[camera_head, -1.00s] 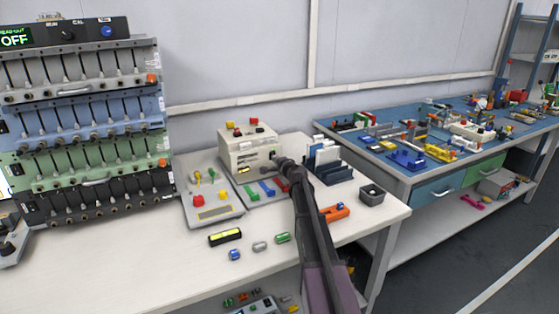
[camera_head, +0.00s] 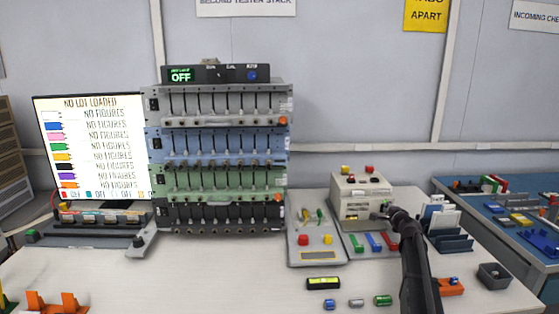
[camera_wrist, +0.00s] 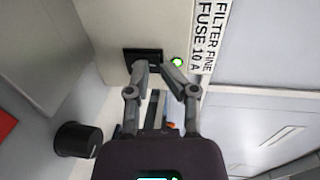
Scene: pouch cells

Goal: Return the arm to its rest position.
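My gripper (camera_wrist: 154,66) shows in the wrist view, its two fingers slanting inward with their tips close together. I see nothing held between them. The tips are in front of a dark rectangular fitting on the face of a beige box, beside a lit green lamp (camera_wrist: 176,62); whether they touch it I cannot tell. In the head view my arm reaches up from the lower right to the beige instrument box (camera_head: 358,203) on the white bench, and the gripper (camera_head: 384,212) is small at its right front. The arm is extended over the bench.
A tester stack (camera_head: 218,148) stands left of the box, with a screen (camera_head: 95,145) beyond it. A grey panel (camera_head: 317,250), cell rack (camera_head: 450,240), dark bin (camera_head: 494,276) and orange holder (camera_head: 452,287) are near the arm. Small cylinders lie in front. A blue-topped bench is at right.

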